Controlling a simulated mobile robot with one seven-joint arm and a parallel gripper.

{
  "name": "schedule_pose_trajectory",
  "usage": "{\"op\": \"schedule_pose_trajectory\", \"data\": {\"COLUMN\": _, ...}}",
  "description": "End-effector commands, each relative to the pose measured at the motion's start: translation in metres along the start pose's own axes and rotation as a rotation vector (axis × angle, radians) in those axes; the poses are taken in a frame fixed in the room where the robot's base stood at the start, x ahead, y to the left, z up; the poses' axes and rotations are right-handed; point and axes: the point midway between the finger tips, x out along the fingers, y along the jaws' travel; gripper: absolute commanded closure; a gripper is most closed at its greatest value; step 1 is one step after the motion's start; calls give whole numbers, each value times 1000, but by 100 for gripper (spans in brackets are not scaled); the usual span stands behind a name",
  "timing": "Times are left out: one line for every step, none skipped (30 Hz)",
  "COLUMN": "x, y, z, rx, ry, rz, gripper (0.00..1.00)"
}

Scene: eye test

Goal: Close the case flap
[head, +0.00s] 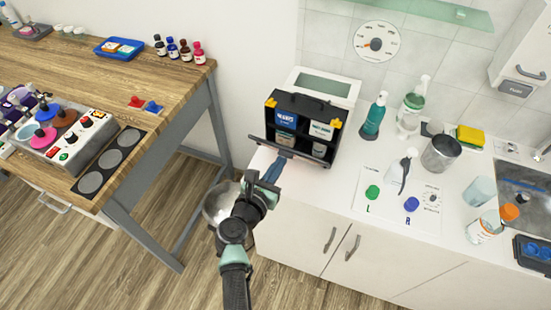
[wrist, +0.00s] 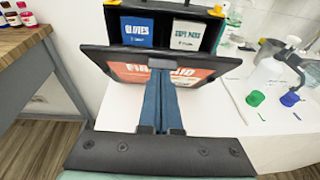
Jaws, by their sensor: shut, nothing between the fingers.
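The black case (head: 308,103) with yellow corner latches stands on the white counter, its front open. Its flap (head: 288,151) sticks out at the front, tilted outward from the case. In the wrist view the flap (wrist: 115,70) shows a dark edge and a red-orange label partly hidden by my fingers. My gripper (head: 280,163) is shut and empty, in front of the flap. In the wrist view its blue fingertips (wrist: 162,72) reach a grey tab at the flap's edge; I cannot tell if they touch. A blue gloves box (wrist: 138,31) and a white box (wrist: 187,35) sit inside.
Right of the case stand a teal bottle (head: 373,118), a clear pump bottle (head: 411,105) and a metal cup (head: 440,153). Green (head: 372,192) and blue (head: 411,204) caps lie on a sheet. A wooden table (head: 105,75) is at left, across a gap.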

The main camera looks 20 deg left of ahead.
Motion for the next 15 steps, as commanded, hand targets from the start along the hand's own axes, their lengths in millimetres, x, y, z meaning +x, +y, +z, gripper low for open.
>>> {"op": "schedule_pose_trajectory", "data": {"x": 1, "y": 0, "z": 14, "rx": 1, "ry": 24, "rz": 0, "gripper": 100}}
{"op": "schedule_pose_trajectory", "data": {"x": 2, "y": 0, "z": 17, "rx": 0, "ry": 39, "rz": 0, "gripper": 100}}
{"op": "schedule_pose_trajectory", "data": {"x": 4, "y": 0, "z": 19, "rx": 0, "ry": 59, "rz": 0, "gripper": 100}}
{"op": "schedule_pose_trajectory", "data": {"x": 6, "y": 0, "z": 22, "rx": 1, "ry": 73, "rz": 0, "gripper": 100}}
{"op": "schedule_pose_trajectory", "data": {"x": 8, "y": 0, "z": 24, "rx": -1, "ry": 88, "rz": 0, "gripper": 100}}
{"op": "schedule_pose_trajectory", "data": {"x": 10, "y": 0, "z": 27, "rx": 0, "ry": 109, "rz": 0, "gripper": 100}}
{"op": "schedule_pose_trajectory", "data": {"x": 12, "y": 0, "z": 29, "rx": 0, "ry": 124, "rz": 0, "gripper": 100}}
{"op": "schedule_pose_trajectory", "data": {"x": 14, "y": 0, "z": 31, "rx": 0, "ry": 141, "rz": -1, "gripper": 100}}
{"op": "schedule_pose_trajectory", "data": {"x": 17, "y": 1, "z": 34, "rx": 1, "ry": 162, "rz": 1, "gripper": 100}}
{"op": "schedule_pose_trajectory", "data": {"x": 19, "y": 1, "z": 36, "rx": 1, "ry": 180, "rz": 1, "gripper": 100}}
{"op": "schedule_pose_trajectory", "data": {"x": 21, "y": 1, "z": 37, "rx": -1, "ry": 185, "rz": 1, "gripper": 100}}
{"op": "schedule_pose_trajectory", "data": {"x": 24, "y": 1, "z": 39, "rx": -4, "ry": 183, "rz": 0, "gripper": 100}}
{"op": "schedule_pose_trajectory", "data": {"x": 26, "y": 1, "z": 41, "rx": -3, "ry": 183, "rz": 1, "gripper": 100}}
{"op": "schedule_pose_trajectory", "data": {"x": 29, "y": 1, "z": 43, "rx": -4, "ry": 181, "rz": 1, "gripper": 100}}
{"op": "schedule_pose_trajectory", "data": {"x": 33, "y": 0, "z": 46, "rx": -3, "ry": 181, "rz": 0, "gripper": 100}}
